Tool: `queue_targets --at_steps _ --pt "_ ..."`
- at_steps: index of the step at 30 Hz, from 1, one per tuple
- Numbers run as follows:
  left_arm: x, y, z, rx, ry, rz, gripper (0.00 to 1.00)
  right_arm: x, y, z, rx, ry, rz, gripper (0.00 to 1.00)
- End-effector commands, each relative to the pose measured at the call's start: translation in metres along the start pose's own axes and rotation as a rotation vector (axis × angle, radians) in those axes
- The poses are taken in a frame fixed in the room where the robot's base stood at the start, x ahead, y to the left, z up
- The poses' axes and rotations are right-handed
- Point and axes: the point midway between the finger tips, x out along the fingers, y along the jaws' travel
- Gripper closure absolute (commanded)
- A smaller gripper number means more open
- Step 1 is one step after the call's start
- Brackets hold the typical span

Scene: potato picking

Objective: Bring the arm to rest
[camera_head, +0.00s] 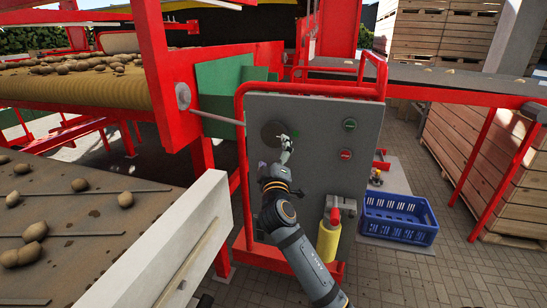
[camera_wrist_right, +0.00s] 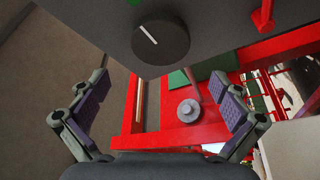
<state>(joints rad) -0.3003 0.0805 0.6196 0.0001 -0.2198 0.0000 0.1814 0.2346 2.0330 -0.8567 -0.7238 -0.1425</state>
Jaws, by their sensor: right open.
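My right arm reaches up from the bottom of the head view in front of a grey control panel (camera_head: 315,185). My right gripper (camera_head: 284,150) is in front of the panel's round dark dial (camera_head: 268,131) and partly covers it. In the right wrist view, the two fingers of my right gripper (camera_wrist_right: 163,88) stand wide apart with nothing between them. The dial (camera_wrist_right: 176,48), with a white pointer line, is beyond the fingertips and apart from them. My left gripper is not in view.
The panel carries a green button (camera_head: 349,125) and a red button (camera_head: 346,155), inside a red tube frame (camera_head: 240,140). Potatoes lie on belts at left. A yellow cylinder (camera_head: 328,240) and a blue crate (camera_head: 400,222) stand at lower right.

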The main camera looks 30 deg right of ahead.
Motion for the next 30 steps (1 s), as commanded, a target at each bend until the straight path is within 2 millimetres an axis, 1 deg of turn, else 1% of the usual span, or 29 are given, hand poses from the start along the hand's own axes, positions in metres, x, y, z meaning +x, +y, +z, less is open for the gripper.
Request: queue_targets --at_steps 1,3,6,21,23,25,26,29,30 --pt "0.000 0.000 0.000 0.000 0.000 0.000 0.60 -0.009 -0.001 0.000 0.002 -0.001 -0.003 0.00" --pt "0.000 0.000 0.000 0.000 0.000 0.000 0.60 -0.018 -0.001 0.000 0.002 -0.001 -0.002 0.00" --pt "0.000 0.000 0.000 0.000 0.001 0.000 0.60 -0.024 0.000 0.000 0.000 0.000 -0.001 0.00" --pt "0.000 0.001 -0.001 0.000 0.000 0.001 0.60 -0.025 0.000 0.000 -0.001 0.000 0.000 0.00" --pt "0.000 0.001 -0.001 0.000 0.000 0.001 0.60 -0.025 -0.004 0.002 -0.001 -0.002 -0.007 0.00" --pt "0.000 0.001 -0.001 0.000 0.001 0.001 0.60 -0.024 -0.021 0.009 -0.003 -0.010 -0.042 0.00" --pt "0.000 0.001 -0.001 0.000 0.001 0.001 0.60 -0.024 -0.035 0.015 -0.003 -0.017 -0.069 0.00" --pt "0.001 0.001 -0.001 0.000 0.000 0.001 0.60 -0.027 -0.100 0.046 -0.002 -0.055 -0.201 0.00" --pt "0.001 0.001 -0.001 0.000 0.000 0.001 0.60 -0.032 -0.132 0.063 0.001 -0.077 -0.265 0.00"
